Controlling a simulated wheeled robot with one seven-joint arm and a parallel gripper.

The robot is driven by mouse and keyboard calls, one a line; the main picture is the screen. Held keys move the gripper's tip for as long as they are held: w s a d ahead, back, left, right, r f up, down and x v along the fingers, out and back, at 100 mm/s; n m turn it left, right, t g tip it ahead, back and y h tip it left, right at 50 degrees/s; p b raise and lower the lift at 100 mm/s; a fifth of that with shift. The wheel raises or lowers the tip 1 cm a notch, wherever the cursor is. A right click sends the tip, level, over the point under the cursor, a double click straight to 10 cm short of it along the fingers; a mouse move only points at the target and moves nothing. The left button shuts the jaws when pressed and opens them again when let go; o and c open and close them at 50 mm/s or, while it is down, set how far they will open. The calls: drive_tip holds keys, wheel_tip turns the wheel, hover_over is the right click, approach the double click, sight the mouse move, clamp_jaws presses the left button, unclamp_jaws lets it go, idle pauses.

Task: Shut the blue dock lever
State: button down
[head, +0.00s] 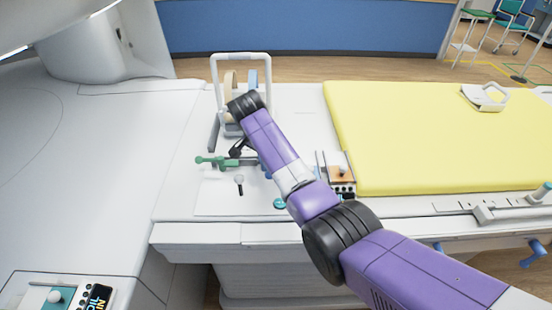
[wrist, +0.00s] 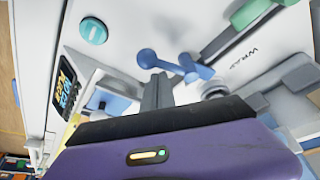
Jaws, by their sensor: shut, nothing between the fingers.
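A blue lever with a round knob (wrist: 148,58) shows in the wrist view, lying just beyond my fingertips, its arm running right to a blue hub. In the head view only a small blue part (head: 264,169) shows beside my arm; the rest is hidden. My gripper (wrist: 157,80) is shut and empty, its tips close to the lever; I cannot tell if they touch it. In the head view my gripper (head: 236,150) is a dark shape low over the white panel, partly behind my wrist.
A green lever (head: 215,161) lies left of my gripper; it also shows in the wrist view (wrist: 252,14), near the word WRAP. A teal round button (head: 280,204) is on the panel. A white frame (head: 241,57) stands behind. A yellow pad (head: 430,130) fills the right.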

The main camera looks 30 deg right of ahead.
drive_tip(key=shift+w+a, duration=0.1)
drive_tip(key=shift+a, duration=0.6)
drive_tip(key=shift+a, duration=0.35)
drive_tip(key=shift+d+r+p, duration=0.15)
drive_tip(key=shift+d+p, duration=0.15)
drive_tip(key=shift+d, duration=0.1)
drive_tip(key=d, duration=0.1)
drive_tip(key=s+d+p, duration=0.1)
drive_tip(key=d, duration=0.1)
drive_tip(key=shift+s+r, duration=0.25)
drive_tip(key=shift+r, duration=0.15)
wheel_tip(320, 180, up, 9)
drive_tip(key=w+a+b, duration=0.1)
drive_tip(key=a+b, duration=0.1)
drive_tip(key=shift+w+a, duration=0.15)
drive_tip(key=shift+a, duration=0.15)
